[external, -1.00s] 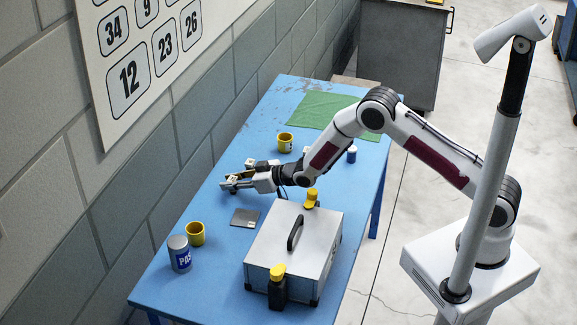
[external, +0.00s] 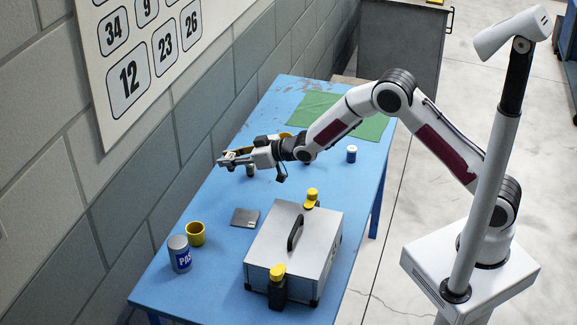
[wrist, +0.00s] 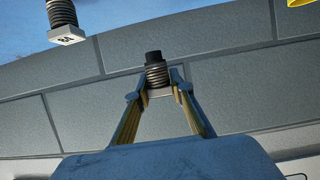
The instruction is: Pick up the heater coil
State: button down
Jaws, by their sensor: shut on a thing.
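My gripper (external: 229,161) is raised above the far left part of the blue table. In the wrist view, my gripper (wrist: 157,88) is shut on a ribbed heater coil (wrist: 156,75) with a black top and a pale base. The coil sits between the fingertips, with the grey wall behind it. A second ribbed piece (wrist: 62,17) with a pale numbered base is at the top left of the wrist view, apart from the fingers.
The block wall (external: 190,130) is close to my gripper.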

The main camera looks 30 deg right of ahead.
jog(key=shift+r, duration=0.4)
dwell(0.3)
jog(key=w+d+m+t+h, duration=0.2)
jog(key=w+d+m+h, duration=0.2)
jog(key=w+d, duration=0.9)
jog(key=d, duration=0.2)
jog(key=shift+d+r+t, duration=0.15)
jog(key=shift+d+t, duration=0.25)
jog(key=shift+s, duration=0.1)
jog(key=shift+f, duration=3.15)
jog(key=shift+f, duration=1.85)
jog(key=shift+f, duration=0.15)
